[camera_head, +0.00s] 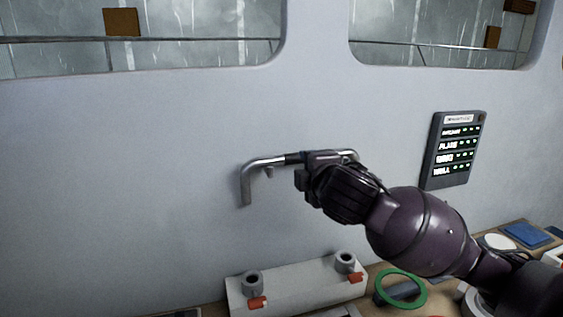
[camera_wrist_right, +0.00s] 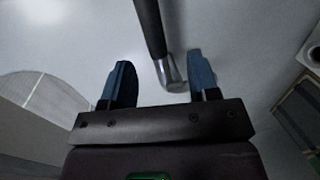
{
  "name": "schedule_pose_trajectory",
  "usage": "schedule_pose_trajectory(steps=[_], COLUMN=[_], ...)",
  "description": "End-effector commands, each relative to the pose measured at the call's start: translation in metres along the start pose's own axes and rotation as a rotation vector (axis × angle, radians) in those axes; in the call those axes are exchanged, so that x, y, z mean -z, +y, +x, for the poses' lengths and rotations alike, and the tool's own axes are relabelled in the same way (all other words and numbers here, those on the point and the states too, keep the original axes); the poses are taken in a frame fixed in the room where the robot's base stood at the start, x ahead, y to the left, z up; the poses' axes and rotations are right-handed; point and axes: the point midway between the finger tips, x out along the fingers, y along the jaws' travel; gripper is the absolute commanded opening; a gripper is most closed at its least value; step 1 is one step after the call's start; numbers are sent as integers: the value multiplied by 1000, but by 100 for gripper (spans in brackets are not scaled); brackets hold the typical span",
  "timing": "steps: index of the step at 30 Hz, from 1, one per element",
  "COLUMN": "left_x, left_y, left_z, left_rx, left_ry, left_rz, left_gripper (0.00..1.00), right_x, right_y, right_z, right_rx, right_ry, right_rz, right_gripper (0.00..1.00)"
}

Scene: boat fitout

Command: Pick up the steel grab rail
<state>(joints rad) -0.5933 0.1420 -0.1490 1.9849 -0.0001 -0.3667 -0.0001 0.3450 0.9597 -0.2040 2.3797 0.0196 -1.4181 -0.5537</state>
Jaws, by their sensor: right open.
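The steel grab rail (camera_head: 247,183) is a bent silver tube with a dark middle section, seen in front of the pale wall. Its left end bends downward; my right gripper covers part of its middle and right side. My right gripper (camera_head: 318,158) is at the rail, coming in from the right. In the right wrist view, the open fingers (camera_wrist_right: 162,82) stand on either side of the rail (camera_wrist_right: 150,25), with gaps between. Its bright metal part lies between the fingertips. I cannot tell what holds the rail up. My left gripper is not in view.
Below is a pale block (camera_head: 300,288) with two grey sockets and orange-red clips. A green ring (camera_head: 402,289), a white round item (camera_head: 499,242) and a blue pad (camera_head: 528,234) lie to the right. A dark panel with lit labels (camera_head: 455,150) hangs on the wall. Windows are above.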

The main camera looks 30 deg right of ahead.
Motion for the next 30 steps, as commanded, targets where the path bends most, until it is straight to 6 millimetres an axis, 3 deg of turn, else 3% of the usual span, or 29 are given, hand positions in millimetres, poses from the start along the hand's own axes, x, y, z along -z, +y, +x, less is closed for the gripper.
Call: schedule_pose_trajectory(steps=[10,20,30], left_x=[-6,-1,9], left_y=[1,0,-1], left_z=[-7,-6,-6], left_rx=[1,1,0], left_ry=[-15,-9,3], left_rz=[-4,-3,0], left_gripper=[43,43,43], right_x=[-2,0,2], right_y=[0,2,8], right_z=[39,62,103], right_rx=[5,4,5], right_ry=[-9,-7,-8], right_rz=[-22,-21,-21], right_gripper=[55,55,55])
